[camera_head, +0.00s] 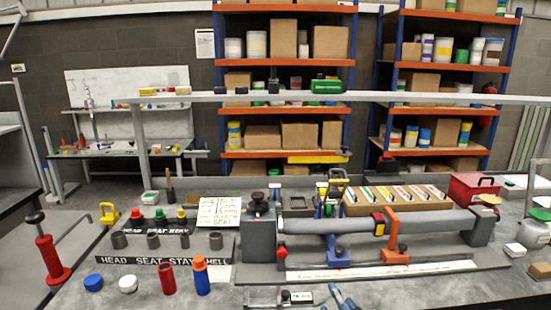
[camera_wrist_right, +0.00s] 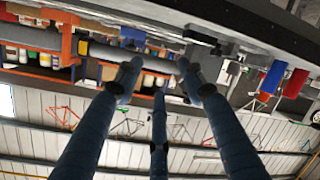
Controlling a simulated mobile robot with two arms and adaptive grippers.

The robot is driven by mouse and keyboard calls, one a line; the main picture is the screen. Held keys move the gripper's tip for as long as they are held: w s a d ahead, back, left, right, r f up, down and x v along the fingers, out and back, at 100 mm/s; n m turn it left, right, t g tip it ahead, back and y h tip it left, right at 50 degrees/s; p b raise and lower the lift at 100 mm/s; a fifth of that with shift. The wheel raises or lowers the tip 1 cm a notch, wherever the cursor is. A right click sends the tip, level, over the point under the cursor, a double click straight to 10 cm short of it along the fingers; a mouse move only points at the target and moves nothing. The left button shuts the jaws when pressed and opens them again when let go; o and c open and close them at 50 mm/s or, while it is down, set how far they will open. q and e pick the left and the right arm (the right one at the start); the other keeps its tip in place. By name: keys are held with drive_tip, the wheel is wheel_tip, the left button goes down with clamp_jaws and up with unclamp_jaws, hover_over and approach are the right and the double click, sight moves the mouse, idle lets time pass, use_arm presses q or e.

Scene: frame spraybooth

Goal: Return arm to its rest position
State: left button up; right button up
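My right gripper (camera_wrist_right: 158,78) shows in the right wrist view as dark blue fingers spread apart. It is open, with nothing between the fingers. Blue fingertips that look like the same gripper (camera_head: 338,297) show at the bottom edge of the head view, in front of the bench fixture; the rest of that arm is out of frame. My left gripper is in neither view. The fixture holds a long grey tube (camera_head: 350,224) lying level, with a blue clamp (camera_head: 337,250) and an orange clamp (camera_head: 392,245) at it.
A red bottle (camera_head: 167,278) and a blue bottle with orange top (camera_head: 201,275) stand at the front. A red toolbox (camera_head: 473,190) stands right. Bare bench (camera_head: 430,291) shows front right.

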drive_tip(key=s+d+f+m+g, duration=0.2)
drive_tip(key=s+f+m+g, duration=0.15)
drive_tip(key=s+f, duration=0.5)
drive_tip(key=s+d+f+m+g+h, duration=0.1)
drive_tip(key=s+d+f+m+g, duration=0.2)
drive_tip(key=s+f, duration=0.5)
drive_tip(key=s+d+f+m+g, duration=0.1)
drive_tip(key=s+d+f+g, duration=0.1)
drive_tip(key=s+f+g, duration=0.55)
drive_tip(key=s+f+t, duration=0.1)
drive_tip(key=s+f, duration=0.1)
drive_tip(key=f, duration=1.1)
drive_tip(key=s+f, duration=0.2)
drive_tip(key=f, duration=1.1)
drive_tip(key=s+d+f+g, duration=0.1)
drive_tip(key=s+d+f, duration=0.2)
drive_tip(key=s+f, duration=1.2)
drive_tip(key=shift+s+d+f+h, duration=0.15)
drive_tip(key=shift+s+f+h, duration=0.15)
drive_tip(key=shift+s, duration=0.85)
